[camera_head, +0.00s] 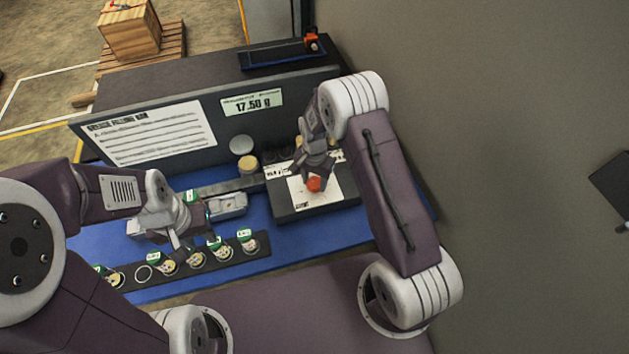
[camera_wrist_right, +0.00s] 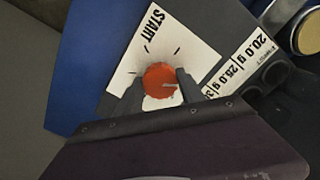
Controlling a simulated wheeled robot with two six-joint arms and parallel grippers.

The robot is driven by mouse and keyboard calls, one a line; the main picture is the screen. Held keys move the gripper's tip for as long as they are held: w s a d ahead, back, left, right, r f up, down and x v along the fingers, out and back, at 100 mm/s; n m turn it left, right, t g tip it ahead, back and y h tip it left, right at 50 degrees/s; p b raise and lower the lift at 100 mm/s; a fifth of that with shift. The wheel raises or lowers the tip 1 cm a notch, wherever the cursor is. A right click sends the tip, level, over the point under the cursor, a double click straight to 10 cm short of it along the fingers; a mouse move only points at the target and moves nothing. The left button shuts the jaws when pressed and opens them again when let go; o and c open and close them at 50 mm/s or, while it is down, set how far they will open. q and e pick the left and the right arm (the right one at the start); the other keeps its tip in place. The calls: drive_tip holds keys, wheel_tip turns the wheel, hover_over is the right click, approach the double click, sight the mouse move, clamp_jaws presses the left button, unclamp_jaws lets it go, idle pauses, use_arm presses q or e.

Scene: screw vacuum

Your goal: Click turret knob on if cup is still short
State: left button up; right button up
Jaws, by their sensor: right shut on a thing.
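The turret knob (camera_head: 314,184) is a red-orange round knob on a white panel of a dark box (camera_head: 328,209). In the right wrist view the knob (camera_wrist_right: 160,80) shows between the fingers, with the word START and short tick marks on the panel around it. My right gripper (camera_wrist_right: 161,88) is shut on the knob. My left gripper (camera_head: 182,240) hangs above the row of small cups (camera_head: 196,258); I cannot tell whether its jaws are open. The display (camera_head: 252,103) reads 17.50 g. Several cups with green tags sit in a dark rack (camera_head: 232,254).
A grey device (camera_head: 228,205) sits on the blue mat (camera_head: 262,220) beside the left gripper. Round containers (camera_head: 241,146) stand behind, near the dark back panel with a white sign (camera_head: 152,134). A wall rises at the right.

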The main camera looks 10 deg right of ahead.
sight(314, 182)
idle(0.3)
drive_tip(key=o, duration=1.4)
drive_tip(key=shift+c, duration=0.2)
drive_tip(key=shift+r, duration=0.15)
wheel_tip(314, 182, up, 9)
drive_tip(key=shift+f+b, duration=0.2)
drive_tip(key=shift+b, duration=0.55)
drive_tip(key=shift+r, duration=0.15)
